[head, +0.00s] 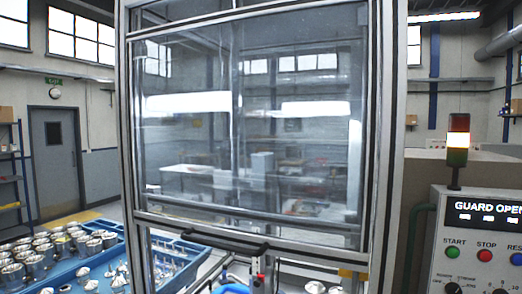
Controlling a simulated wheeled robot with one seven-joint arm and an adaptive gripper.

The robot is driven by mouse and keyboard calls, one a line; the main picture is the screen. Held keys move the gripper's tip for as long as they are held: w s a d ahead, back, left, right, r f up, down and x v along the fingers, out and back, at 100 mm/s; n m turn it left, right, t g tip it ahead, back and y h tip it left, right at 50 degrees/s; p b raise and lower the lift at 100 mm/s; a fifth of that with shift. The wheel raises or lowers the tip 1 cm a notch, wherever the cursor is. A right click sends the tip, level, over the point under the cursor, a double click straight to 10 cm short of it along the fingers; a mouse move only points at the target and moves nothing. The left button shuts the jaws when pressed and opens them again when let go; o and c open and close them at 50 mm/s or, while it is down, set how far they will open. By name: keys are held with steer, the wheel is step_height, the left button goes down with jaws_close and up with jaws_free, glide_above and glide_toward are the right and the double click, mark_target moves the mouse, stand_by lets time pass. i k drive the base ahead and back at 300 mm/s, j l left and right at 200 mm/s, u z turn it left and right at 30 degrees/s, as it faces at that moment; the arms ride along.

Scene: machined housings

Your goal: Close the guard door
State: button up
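The guard door (250,150) is a large clear panel in a metal frame, standing upright in front of me in the head view. Its lower rail (250,228) slopes slightly down to the right. A gap shows below it inside the outer frame (385,150). A black bar handle (225,242) sits just under the lower rail. The display (487,213) on the control panel at the right reads "GUARD OPEN". My gripper is not in view.
Blue trays (105,282) with several metal housings and small parts lie at the lower left. The control panel (475,250) with start and stop buttons stands at the right. A signal tower (458,145) glows in its middle. A grey door (55,155) is far left.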

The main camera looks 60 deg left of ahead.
mark_target(236, 239)
steer(key=u, duration=2.25)
